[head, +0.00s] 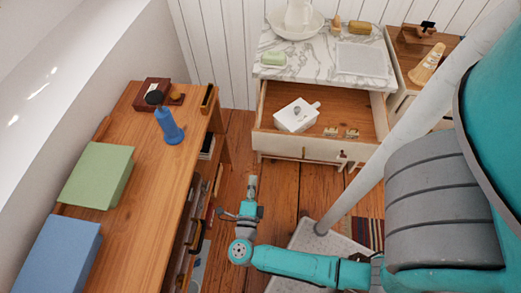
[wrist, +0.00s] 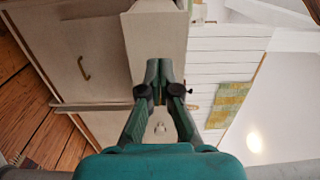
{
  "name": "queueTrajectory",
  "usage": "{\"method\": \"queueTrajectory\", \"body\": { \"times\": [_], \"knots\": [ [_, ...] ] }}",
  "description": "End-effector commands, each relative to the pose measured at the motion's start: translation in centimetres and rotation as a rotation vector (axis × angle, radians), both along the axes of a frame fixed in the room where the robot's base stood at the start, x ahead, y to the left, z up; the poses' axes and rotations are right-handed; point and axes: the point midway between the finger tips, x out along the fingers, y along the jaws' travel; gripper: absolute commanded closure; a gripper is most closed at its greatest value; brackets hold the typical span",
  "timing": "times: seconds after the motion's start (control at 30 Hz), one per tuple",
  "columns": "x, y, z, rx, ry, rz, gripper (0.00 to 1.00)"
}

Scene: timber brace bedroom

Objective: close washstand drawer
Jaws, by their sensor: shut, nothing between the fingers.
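The washstand (head: 310,62) stands at the back with a marble top and pale body. Its drawer (head: 290,146) is pulled well out. A white lidded box (head: 297,114) and small pale items (head: 341,132) lie inside the drawer. My gripper (head: 252,182) is in front of the drawer's left end, apart from it in the head view. In the wrist view, my gripper (wrist: 159,66) is shut and empty. A pale boxy part (wrist: 155,38), apparently the drawer, is beyond the fingertips; I cannot tell the exact gap.
A wooden nightstand (head: 410,55) stands right of the washstand. Plank floor (head: 240,130) lies free between desk and washstand. A pale slanting post crosses the right.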

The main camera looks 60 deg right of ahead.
Motion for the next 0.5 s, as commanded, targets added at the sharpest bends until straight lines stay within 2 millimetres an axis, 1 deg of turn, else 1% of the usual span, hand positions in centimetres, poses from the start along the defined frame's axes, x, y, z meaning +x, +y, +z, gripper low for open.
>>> {"method": "queueTrajectory", "body": {
  "times": [0.1, 0.23, 0.5],
  "knots": [
    [0.3, 0.0, -0.5, 0.021, -0.002, -0.023, 1.0],
    [0.4, -0.6, -0.6, 0.022, -0.002, -0.026, 1.0],
    [1.3, -3.0, -0.6, 0.022, -0.002, -0.027, 1.0]
  ]
}}
